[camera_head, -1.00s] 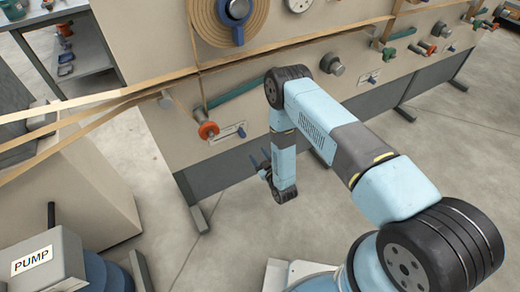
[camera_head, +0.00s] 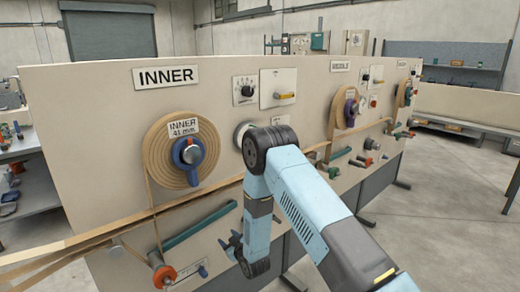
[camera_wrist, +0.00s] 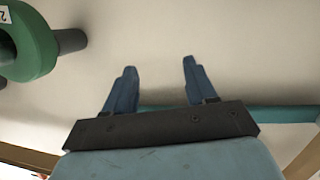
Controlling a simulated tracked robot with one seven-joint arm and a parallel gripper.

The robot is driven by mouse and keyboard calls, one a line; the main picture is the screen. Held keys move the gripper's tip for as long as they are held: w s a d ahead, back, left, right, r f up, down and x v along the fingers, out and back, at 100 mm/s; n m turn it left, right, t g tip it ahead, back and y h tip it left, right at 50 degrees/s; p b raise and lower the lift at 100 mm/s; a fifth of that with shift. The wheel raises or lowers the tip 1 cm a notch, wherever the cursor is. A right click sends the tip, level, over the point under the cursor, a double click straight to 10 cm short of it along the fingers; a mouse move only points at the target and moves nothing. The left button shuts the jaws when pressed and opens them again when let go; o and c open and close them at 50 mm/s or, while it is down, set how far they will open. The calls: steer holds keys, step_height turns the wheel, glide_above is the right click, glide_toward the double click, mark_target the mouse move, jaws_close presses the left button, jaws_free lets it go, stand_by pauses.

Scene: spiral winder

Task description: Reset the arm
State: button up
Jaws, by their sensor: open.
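My blue arm reaches toward the panel of the winder (camera_head: 100,130), its forearm bent down in front of it. My gripper (camera_head: 230,240) hangs low before the panel, near the teal bar (camera_head: 200,225). In the wrist view my gripper (camera_wrist: 158,68) has two blue fingers spread apart with nothing between them. The pale panel face fills the view beyond them. I cannot tell the exact gap to the panel.
The INNER tape roll (camera_head: 165,155) with its blue hub is on the panel at left. An orange-ended roller (camera_head: 162,276) sticks out below it. A tan band crosses at left. In the wrist view a green roller (camera_wrist: 28,42) is at upper left. Open floor (camera_head: 455,215) lies at right.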

steer(key=w+d+r+m+h, duration=0.1)
steer(key=d+r, duration=0.2)
steer(key=r, duration=0.3)
steer(key=w+d+r+g+h, duration=0.1)
steer(key=w+d+r, duration=0.1)
steer(key=r, duration=0.4)
steer(key=w+d+r+m+h, duration=0.1)
steer(key=d+r, duration=0.2)
steer(key=r, duration=0.3)
steer(key=s+d+r+m+g+h, duration=0.1)
steer(key=s+d+r, duration=0.2)
steer(key=d+r, duration=0.45)
steer(key=s+d+r+m+g+h, duration=0.15)
steer(key=s+d+r, duration=0.3)
steer(key=r, duration=0.55)
steer(key=s+d+r+m+g+h, duration=0.1)
steer(key=s+d+r+m, duration=0.1)
steer(key=s+d+r, duration=0.5)
steer(key=s+d+r+m+h, duration=0.1)
steer(key=s+d+r+h, duration=0.2)
steer(key=s, duration=0.5)
steer(key=s+d+r+m+g, duration=0.1)
steer(key=s+d, duration=0.2)
steer(key=s, duration=0.7)
steer(key=s+d+r+m+g, duration=0.1)
steer(key=s+d+g, duration=0.1)
steer(key=s, duration=0.8)
steer(key=shift+s+d+m+y, duration=0.35)
steer(key=shift+s+d, duration=0.05)
steer(key=shift+d, duration=0.25)
